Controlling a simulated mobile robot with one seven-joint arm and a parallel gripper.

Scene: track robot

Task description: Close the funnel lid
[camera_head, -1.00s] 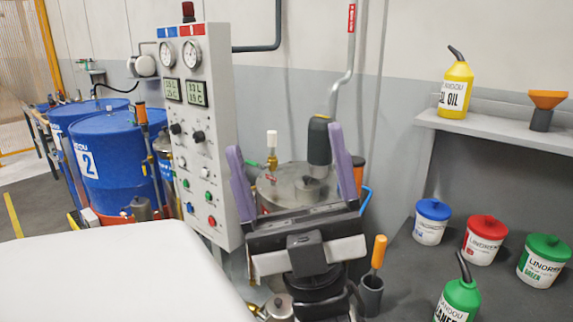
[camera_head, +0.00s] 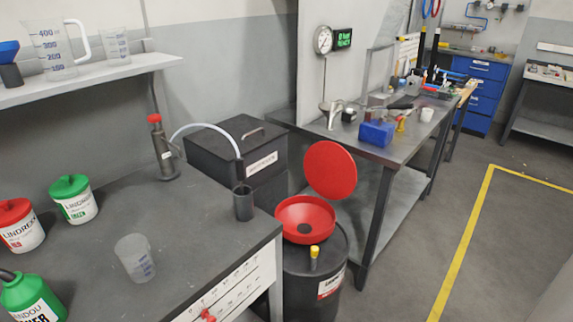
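The red funnel (camera_head: 304,214) sits on top of a black drum (camera_head: 312,272) beside the end of the workbench. Its round red lid (camera_head: 330,170) stands raised at the back of the funnel, so the funnel is open and its dark centre hole shows. A small yellow-capped fitting (camera_head: 314,252) is on the drum in front of the funnel. My gripper is not in the current view.
The grey workbench (camera_head: 190,215) at left holds a clear beaker (camera_head: 135,257), lidded tubs and a red-capped pump (camera_head: 163,147). A dark box (camera_head: 236,150) stands behind. A metal table (camera_head: 400,150) is right of the drum. Open floor (camera_head: 525,245) lies at right.

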